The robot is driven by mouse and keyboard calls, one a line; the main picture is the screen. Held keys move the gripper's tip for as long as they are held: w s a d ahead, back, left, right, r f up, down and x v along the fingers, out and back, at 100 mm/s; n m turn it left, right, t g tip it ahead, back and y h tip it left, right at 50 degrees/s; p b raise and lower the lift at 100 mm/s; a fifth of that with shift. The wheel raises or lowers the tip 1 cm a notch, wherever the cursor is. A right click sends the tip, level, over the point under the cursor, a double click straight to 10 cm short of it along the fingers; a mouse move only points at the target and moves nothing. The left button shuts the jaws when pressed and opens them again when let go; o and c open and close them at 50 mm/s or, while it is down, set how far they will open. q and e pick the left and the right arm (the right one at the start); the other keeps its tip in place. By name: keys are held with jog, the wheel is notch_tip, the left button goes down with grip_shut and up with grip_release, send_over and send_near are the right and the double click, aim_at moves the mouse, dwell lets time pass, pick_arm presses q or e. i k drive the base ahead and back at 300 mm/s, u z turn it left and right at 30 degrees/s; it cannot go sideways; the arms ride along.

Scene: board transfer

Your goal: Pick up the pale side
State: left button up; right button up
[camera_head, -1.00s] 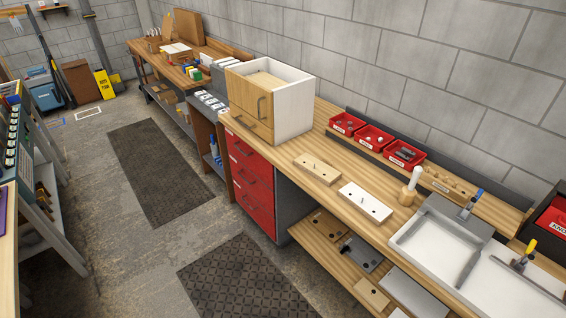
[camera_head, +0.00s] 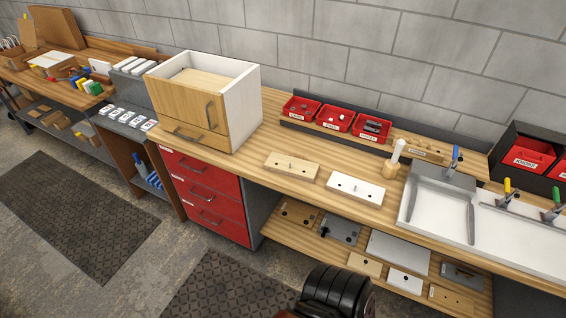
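Several pale boards are in view, and I cannot tell which one is the pale side. On the bench top lie a white drilled board (camera_head: 355,190) and a light wood drilled board (camera_head: 291,167), side by side. On the lower shelf lie a large pale grey-white panel (camera_head: 399,252), a small white board (camera_head: 405,281) and a light wood piece (camera_head: 364,265). A white and wood cabinet (camera_head: 246,108) with an open top stands on the bench left of the boards. Neither of my grippers can be made out. A dark ridged part at the bottom edge seems to be mine.
Red bins (camera_head: 334,117) stand along the back of the bench. A white tray (camera_head: 428,207) with clamps is at the right. Red drawers (camera_head: 212,196) sit under the cabinet. Dark grey boards (camera_head: 341,228) share the lower shelf (camera_head: 288,233). The floor at left has dark mats (camera_head: 70,220).

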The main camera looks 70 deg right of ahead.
aim_at(291, 167)
jog(key=z, duration=0.45)
jog(key=i, duration=0.75)
jog(key=z, duration=0.75)
